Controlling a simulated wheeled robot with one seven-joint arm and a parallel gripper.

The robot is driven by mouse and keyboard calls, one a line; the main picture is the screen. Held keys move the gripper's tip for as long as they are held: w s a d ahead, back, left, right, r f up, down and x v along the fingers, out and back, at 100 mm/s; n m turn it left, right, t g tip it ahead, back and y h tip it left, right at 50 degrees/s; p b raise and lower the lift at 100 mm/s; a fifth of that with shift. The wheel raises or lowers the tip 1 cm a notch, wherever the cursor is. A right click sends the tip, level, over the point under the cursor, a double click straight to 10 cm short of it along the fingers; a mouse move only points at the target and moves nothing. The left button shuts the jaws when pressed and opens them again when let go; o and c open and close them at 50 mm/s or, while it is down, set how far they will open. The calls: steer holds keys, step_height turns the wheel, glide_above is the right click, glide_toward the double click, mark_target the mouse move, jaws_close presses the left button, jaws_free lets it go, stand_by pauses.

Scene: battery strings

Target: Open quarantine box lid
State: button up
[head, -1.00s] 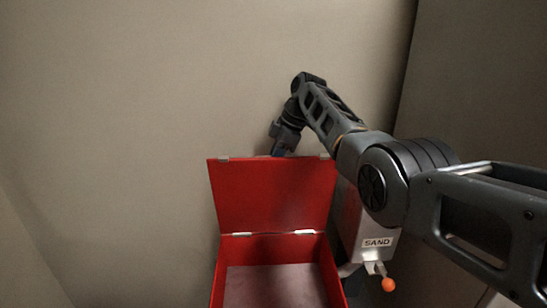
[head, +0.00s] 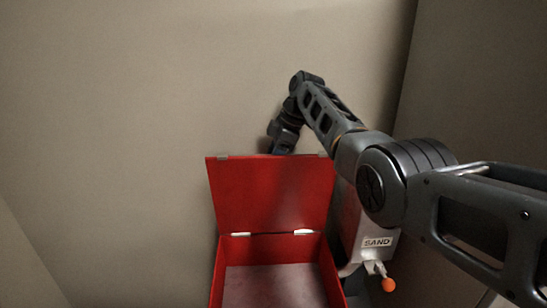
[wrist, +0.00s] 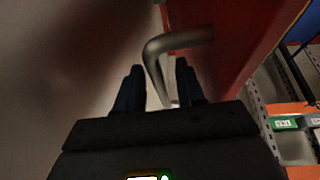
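The red quarantine box (head: 325,262) is open, with its inside showing at the bottom of the head view. Its red lid (head: 272,195) stands up from the hinges at the back edge. My gripper (head: 280,145) is at the lid's top edge, on the far side, and its fingertips are hidden there. In the wrist view, my gripper (wrist: 158,78) has its two dark fingers apart. The grey metal lid handle (wrist: 178,41) passes between and beyond them, beside the lid's red face (wrist: 225,35). I cannot tell whether a finger touches the handle.
A grey dispenser marked SAND (head: 377,243), with an orange knob (head: 388,285), stands right of the box. Plain walls close in behind and left. The wrist view shows an orange-beamed rack (wrist: 297,108) at the right.

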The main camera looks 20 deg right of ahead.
steer(key=shift+r, duration=0.1)
steer(key=b+v, duration=0.1)
steer(key=v, duration=0.6)
steer(key=shift+r, duration=0.3)
